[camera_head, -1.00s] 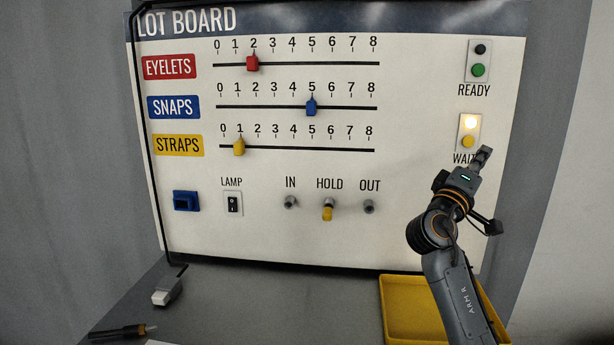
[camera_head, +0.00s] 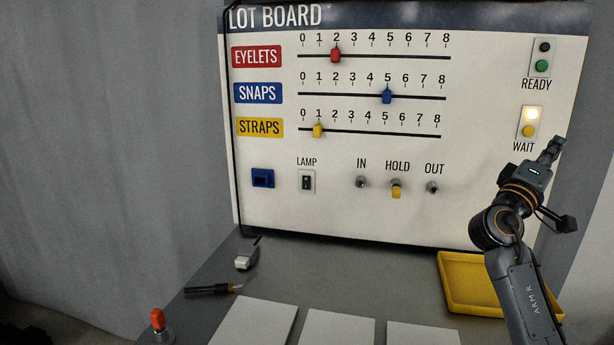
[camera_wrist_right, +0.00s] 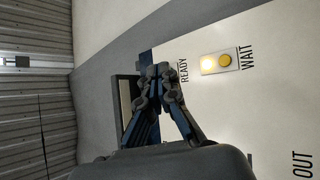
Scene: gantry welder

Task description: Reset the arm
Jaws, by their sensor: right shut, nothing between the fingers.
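My right gripper (camera_head: 552,148) is raised at the right side of the lot board (camera_head: 270,205), just right of the WAIT label. It is shut and empty. In the right wrist view its fingers (camera_wrist_right: 163,72) meet at their tips. The WAIT plate has a lit lamp (camera_head: 531,114) above a yellow button (camera_head: 528,131); the lit WAIT lamp also shows in the right wrist view (camera_wrist_right: 208,64). The READY plate has a dark lamp (camera_head: 545,47) and a green button (camera_head: 541,66). My left gripper is not in view.
The red slider (camera_head: 336,55) is at 2, the blue (camera_head: 387,95) at 5, the yellow (camera_head: 318,130) at 1. A yellow tray (camera_head: 455,312) lies below the board at right. White sheets (camera_head: 337,328), a dark pen-like tool (camera_head: 212,289) and an orange-topped knob (camera_head: 158,319) are at the front.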

